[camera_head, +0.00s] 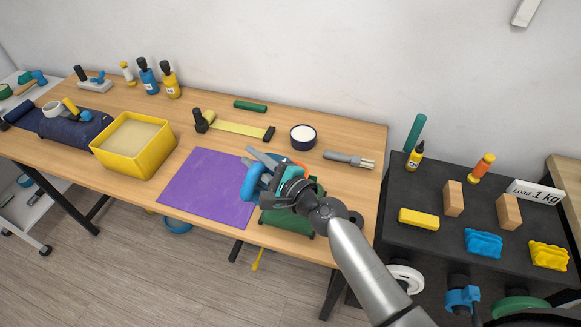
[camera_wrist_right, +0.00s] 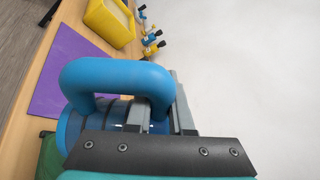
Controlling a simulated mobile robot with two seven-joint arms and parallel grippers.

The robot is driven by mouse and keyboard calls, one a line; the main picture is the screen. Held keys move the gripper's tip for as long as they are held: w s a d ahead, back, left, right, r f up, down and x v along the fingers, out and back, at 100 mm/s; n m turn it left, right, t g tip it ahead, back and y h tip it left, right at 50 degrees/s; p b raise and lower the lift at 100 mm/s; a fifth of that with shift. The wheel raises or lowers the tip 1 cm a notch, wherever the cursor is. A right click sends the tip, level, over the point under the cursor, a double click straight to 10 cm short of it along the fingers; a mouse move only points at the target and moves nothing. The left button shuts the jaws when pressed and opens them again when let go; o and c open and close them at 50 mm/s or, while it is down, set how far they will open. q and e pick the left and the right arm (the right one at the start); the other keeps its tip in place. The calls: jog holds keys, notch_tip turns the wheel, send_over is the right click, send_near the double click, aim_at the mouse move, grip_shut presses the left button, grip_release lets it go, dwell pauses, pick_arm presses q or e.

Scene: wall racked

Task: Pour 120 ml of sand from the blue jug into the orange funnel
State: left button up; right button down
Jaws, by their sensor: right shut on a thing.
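My right gripper (camera_head: 267,168) is shut on the handle of the blue jug (camera_head: 251,183), above the front right part of the wooden table. In the right wrist view the jug's thick blue handle (camera_wrist_right: 112,74) passes between the grey fingers (camera_wrist_right: 160,112), with part of its ringed body below. The jug's mouth and any sand in it are hidden, and I cannot tell its tilt. A small piece of orange, likely the orange funnel (camera_head: 301,172), shows just behind my gripper, mostly covered by it. My left gripper is not in view.
A green stand or box (camera_head: 290,220) lies under my right gripper, beside a purple mat (camera_head: 205,186). A yellow bin of sand (camera_head: 108,158) stands left. A dark bowl with white contents (camera_head: 303,136) and a brush (camera_head: 350,159) are behind. A black side table (camera_head: 455,245) stands right.

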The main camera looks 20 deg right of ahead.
notch_tip(320, 180, up, 5)
jog(key=p, duration=0.4)
jog(key=shift+f, duration=0.15)
jog(key=shift+n+t+b, duration=0.5)
jog(key=shift+n+b, duration=1.9)
jog(key=shift+n, duration=1.1)
